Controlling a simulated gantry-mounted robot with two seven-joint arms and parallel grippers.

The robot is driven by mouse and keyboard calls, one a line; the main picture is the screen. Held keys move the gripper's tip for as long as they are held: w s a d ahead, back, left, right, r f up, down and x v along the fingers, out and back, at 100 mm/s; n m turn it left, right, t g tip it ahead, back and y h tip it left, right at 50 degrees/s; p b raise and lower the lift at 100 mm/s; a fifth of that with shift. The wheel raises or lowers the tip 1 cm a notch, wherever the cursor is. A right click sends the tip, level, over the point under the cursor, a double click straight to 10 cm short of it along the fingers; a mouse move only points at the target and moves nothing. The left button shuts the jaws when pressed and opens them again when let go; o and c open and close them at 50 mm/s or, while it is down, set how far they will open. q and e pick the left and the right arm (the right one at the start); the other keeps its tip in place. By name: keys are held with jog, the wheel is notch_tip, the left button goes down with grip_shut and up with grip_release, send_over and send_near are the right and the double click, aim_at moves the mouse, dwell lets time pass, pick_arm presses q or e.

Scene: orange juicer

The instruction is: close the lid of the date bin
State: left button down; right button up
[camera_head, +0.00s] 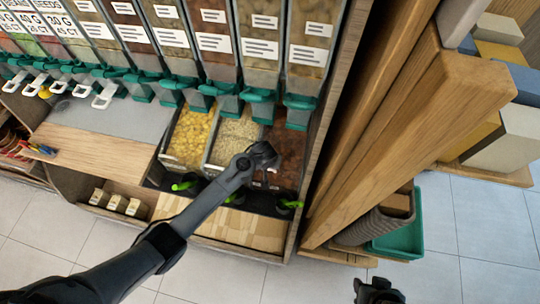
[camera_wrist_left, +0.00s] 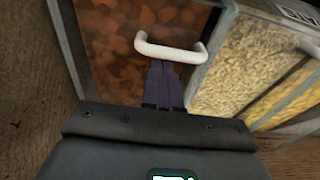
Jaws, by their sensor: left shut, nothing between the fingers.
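The date bin (camera_head: 284,152) is the rightmost of the low bins in the head view, filled with reddish-brown pieces. It fills the upper left of the left wrist view (camera_wrist_left: 110,50). A white lid handle (camera_wrist_left: 172,48) spans its near part there. My left gripper (camera_head: 266,178) is over the date bin and hides part of it. Its fingers (camera_wrist_left: 164,80) are shut and empty, with their tips close to the handle; I cannot tell whether they touch it. The lid's angle is unclear. My right gripper (camera_head: 378,292) shows only partly at the bottom edge, its jaws unclear.
A bin of yellow pieces (camera_head: 190,135) and a bin of pale flakes (camera_head: 235,138) stand left of the date bin. Dispensers with green spouts (camera_head: 300,103) hang above. A wooden post (camera_head: 400,150) rises on the right. The tiled floor in front is clear.

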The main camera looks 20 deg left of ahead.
pick_arm(q)
jog(key=shift+s, duration=0.25)
jog(key=shift+s+d+p, duration=0.1)
jog(key=shift+s+p, duration=0.2)
jog(key=shift+p, duration=0.15)
jog(key=s, duration=0.1)
jog(key=s+p, duration=0.1)
jog(key=s+f+p, duration=0.1)
jog(key=shift+d+f, duration=0.1)
jog(key=shift+d, duration=0.15)
jog(key=shift+s, duration=0.1)
